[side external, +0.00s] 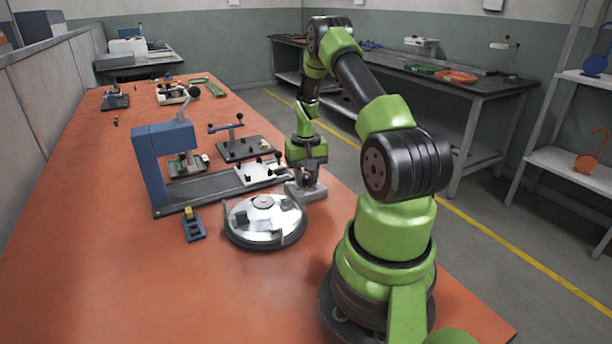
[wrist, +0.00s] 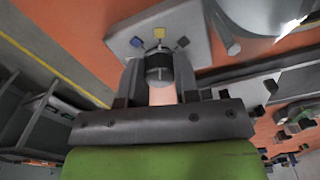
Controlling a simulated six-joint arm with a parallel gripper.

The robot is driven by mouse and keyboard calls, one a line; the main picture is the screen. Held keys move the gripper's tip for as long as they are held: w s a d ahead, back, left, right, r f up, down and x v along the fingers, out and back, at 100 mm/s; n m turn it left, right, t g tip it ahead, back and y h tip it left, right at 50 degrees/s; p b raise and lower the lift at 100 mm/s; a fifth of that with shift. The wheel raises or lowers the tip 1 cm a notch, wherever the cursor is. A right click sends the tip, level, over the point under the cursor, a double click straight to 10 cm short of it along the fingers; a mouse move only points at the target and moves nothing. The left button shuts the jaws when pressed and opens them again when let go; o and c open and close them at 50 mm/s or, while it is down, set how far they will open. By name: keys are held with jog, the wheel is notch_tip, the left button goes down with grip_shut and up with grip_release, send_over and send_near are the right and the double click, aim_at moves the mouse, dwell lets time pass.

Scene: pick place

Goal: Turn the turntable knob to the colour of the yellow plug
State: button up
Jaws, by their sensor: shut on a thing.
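The knob (wrist: 158,68) is a dark cylinder on a pale grey plate (wrist: 192,24). A yellow mark (wrist: 158,32) and a blue mark (wrist: 136,42) lie on the plate beyond the knob; another mark, too pale to name, is to the right. My gripper (wrist: 160,82) is shut on the knob, a finger on each side. In the side external view my gripper (side external: 306,184) is down at the grey knob box (side external: 318,190); the knob is hidden there. The turntable (side external: 265,232) is a round silver disc beside the box.
A blue press frame (side external: 150,165) with a grey rail (side external: 215,187) stands left of my gripper. A plate with black knobs (side external: 255,172) is close behind the turntable. The front left of the orange table (side external: 110,285) is clear.

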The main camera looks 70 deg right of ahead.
aim_at(306, 176)
dwell(0.3)
jog(key=o, duration=0.9)
notch_tip(306, 176, up, 10)
jog(key=shift+r, duration=0.1)
jog(key=w+a+r+n+t, duration=0.2)
jog(key=a+r, duration=0.5)
jog(key=a, duration=0.1)
jog(key=w+a+r+n+t, duration=0.1)
jog(key=w+a+r, duration=0.2)
jog(key=a+r, duration=0.5)
jog(key=s+a+r+n+t, duration=0.1)
jog(key=s+a, duration=0.2)
jog(key=a, duration=0.2)
jog(key=s+a+r+n+t+y, duration=0.1)
jog(key=s+a+n, duration=0.1)
jog(key=s+a, duration=0.2)
jog(key=s+a+r+n+t+y, duration=0.1)
jog(key=s+a+t, duration=0.1)
jog(key=a, duration=0.5)
jog(key=shift+s+a+r+n, duration=0.1)
jog(key=shift+s+a+n, duration=0.1)
jog(key=shift+s, duration=0.25)
jog(key=shift+s+a+n, duration=0.1)
jog(key=shift+s+a, duration=0.05)
jog(key=shift+s, duration=0.25)
